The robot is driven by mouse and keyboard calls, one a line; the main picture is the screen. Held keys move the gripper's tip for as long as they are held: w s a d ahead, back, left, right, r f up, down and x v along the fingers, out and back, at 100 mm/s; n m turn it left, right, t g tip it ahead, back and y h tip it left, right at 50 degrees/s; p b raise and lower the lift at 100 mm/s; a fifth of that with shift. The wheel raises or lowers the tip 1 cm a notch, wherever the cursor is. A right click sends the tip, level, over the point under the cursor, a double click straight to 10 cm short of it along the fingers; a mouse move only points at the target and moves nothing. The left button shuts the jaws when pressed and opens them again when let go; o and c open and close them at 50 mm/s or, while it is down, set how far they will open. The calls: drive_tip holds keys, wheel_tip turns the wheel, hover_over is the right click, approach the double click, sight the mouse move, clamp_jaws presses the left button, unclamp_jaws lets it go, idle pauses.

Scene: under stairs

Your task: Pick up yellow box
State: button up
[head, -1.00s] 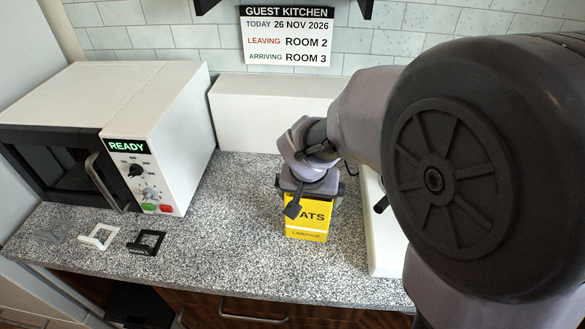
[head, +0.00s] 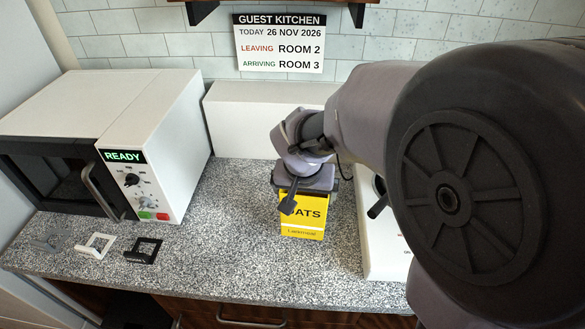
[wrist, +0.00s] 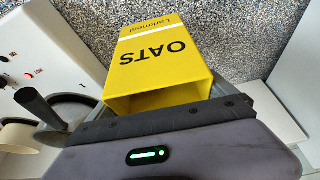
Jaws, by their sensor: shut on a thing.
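The yellow box (head: 303,220), marked OATS, is upright at the counter's middle in the head view. In the wrist view the yellow box (wrist: 158,52) shows its lettered face and a hollow-looking top. My gripper (head: 304,192) is over its top from above and shut on it. In the wrist view my gripper (wrist: 160,108) has its fingers at the box's sides. The arm hides the upper part of the box in the head view. I cannot tell whether its base touches the counter.
A white microwave (head: 150,120) reading READY stands at left. A white block (head: 255,128) lies along the back wall. A white appliance (head: 380,250) is close on the right. Small white (head: 97,246) and black (head: 142,250) frames lie front left.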

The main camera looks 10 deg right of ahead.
wheel_tip(320, 180, up, 7)
drive_tip(key=p, duration=0.2)
drive_tip(key=shift+f, duration=0.1)
